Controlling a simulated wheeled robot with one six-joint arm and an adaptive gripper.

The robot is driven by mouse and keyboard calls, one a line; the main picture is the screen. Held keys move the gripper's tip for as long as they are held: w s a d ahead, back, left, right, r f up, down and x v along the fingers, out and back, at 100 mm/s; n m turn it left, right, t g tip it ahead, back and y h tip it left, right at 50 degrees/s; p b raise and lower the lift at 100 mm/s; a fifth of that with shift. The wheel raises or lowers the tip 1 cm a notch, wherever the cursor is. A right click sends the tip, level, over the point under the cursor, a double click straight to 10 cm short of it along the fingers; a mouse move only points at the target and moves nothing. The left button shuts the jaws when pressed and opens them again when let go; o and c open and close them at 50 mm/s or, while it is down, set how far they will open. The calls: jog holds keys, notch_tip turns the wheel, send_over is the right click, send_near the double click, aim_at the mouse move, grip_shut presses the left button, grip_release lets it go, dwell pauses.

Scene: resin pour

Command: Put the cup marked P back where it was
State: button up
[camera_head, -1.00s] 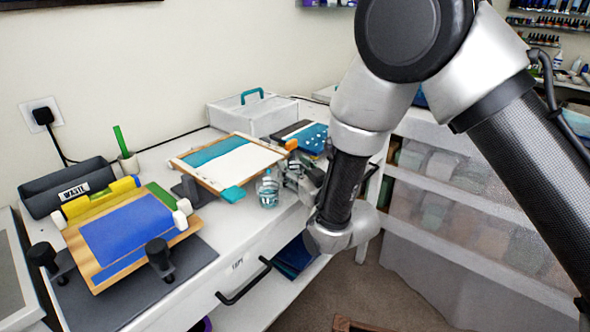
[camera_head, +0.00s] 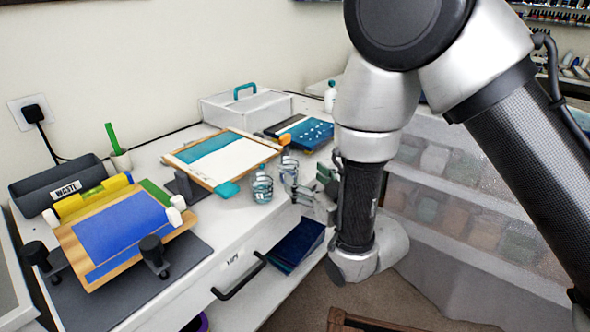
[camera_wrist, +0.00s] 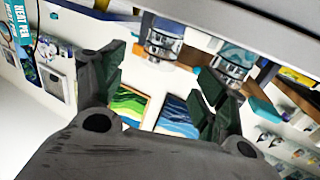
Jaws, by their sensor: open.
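Two clear cups stand side by side near the front right edge of the white bench: a left cup (camera_head: 262,188) with teal-tinted contents and a right cup (camera_head: 288,172). Both cups also show at the top of the wrist view, one at the middle (camera_wrist: 162,42) and one further right (camera_wrist: 232,62). No letter P is readable on either. My gripper (camera_head: 312,196) is just right of the right cup, partly hidden by my arm. In the wrist view my gripper (camera_wrist: 165,88) has its dark green fingers spread, with neither cup held between them.
A framed teal-and-white panel (camera_head: 228,158) with a teal corner block lies behind the cups. A blue dotted tray (camera_head: 305,133) and a white box (camera_head: 245,108) stand further back. A blue board (camera_head: 125,228) is at left. An open drawer (camera_head: 230,262) is below.

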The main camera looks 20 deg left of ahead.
jog(key=shift+v, duration=1.75)
jog(key=w+d+r+m+h, duration=0.3)
jog(key=w+d+r+h, duration=0.1)
jog(key=w+d, duration=0.4)
jog(key=w+d+r+m+g+h, duration=0.1)
jog(key=d+r+h, duration=0.15)
jog(key=d, duration=0.45)
jog(key=w+d+r+m+g+h, duration=0.1)
jog(key=w+d+r+h, duration=0.15)
jog(key=d, duration=0.55)
jog(key=s+d+r+m+g+h, duration=0.1)
jog(key=s+d+r, duration=0.2)
jog(key=s+d, duration=0.35)
jog(key=s+d+r+m+g+h, duration=0.1)
jog(key=s+d+r+m+g, duration=0.2)
jog(key=d, duration=0.7)
jog(key=s+d+g+h, duration=0.1)
jog(key=s+d, duration=0.3)
jog(key=s, duration=0.4)
jog(key=s+d+r+h, duration=0.1)
jog(key=s+d, duration=0.3)
jog(key=s, duration=0.4)
jog(key=shift+r+m+g, duration=0.3)
jog(key=shift+g, duration=0.1)
jog(key=shift+s+d, duration=0.1)
jog(key=shift+d, duration=0.05)
